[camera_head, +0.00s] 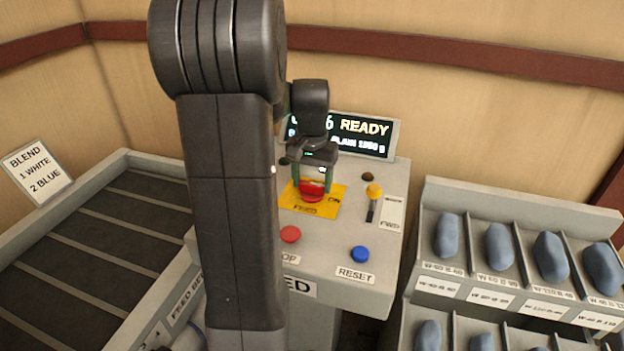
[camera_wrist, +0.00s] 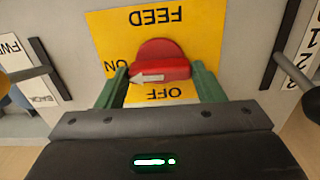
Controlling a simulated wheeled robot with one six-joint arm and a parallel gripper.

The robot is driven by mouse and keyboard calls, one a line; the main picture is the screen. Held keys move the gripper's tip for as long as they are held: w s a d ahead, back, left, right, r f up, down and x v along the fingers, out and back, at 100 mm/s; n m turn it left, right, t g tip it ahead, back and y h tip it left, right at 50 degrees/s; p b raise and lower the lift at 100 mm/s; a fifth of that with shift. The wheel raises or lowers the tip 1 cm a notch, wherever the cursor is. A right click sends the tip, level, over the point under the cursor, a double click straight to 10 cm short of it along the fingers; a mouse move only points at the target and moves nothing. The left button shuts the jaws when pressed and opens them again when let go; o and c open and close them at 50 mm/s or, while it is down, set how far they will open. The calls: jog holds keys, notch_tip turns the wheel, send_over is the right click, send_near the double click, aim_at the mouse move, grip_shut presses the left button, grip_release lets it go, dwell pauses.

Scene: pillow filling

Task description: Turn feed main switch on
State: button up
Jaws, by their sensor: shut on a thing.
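The feed main switch is a red knob (camera_head: 311,191) on a yellow plate (camera_head: 335,207) marked FEED, ON and OFF, on the grey control panel. It also shows in the wrist view as a red knob (camera_wrist: 160,54) with a white arrow. The arrow points left in that view, toward the ON mark; OFF is below the knob. My gripper (camera_head: 312,183) is over the knob, with its green fingers on either side. In the wrist view my gripper (camera_wrist: 160,74) is shut on the red knob. The fingertips partly cover the ON lettering.
A display (camera_head: 365,134) reading READY stands behind. A yellow-tipped lever (camera_head: 374,192), a red button (camera_head: 290,234) and a blue RESET button (camera_head: 360,254) are nearby. Racks (camera_head: 433,210) with blue pieces stand right; a slatted tray (camera_head: 100,235) is left.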

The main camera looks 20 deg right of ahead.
aim_at(312, 183)
jog(key=o, duration=1)
notch_tip(312, 183, up, 14)
jog(key=shift+f, duration=0.1)
notch_tip(312, 183, down, 14)
jog(key=shift+r, duration=0.1)
dwell(0.6)
jog(key=shift+r, duration=0.1)
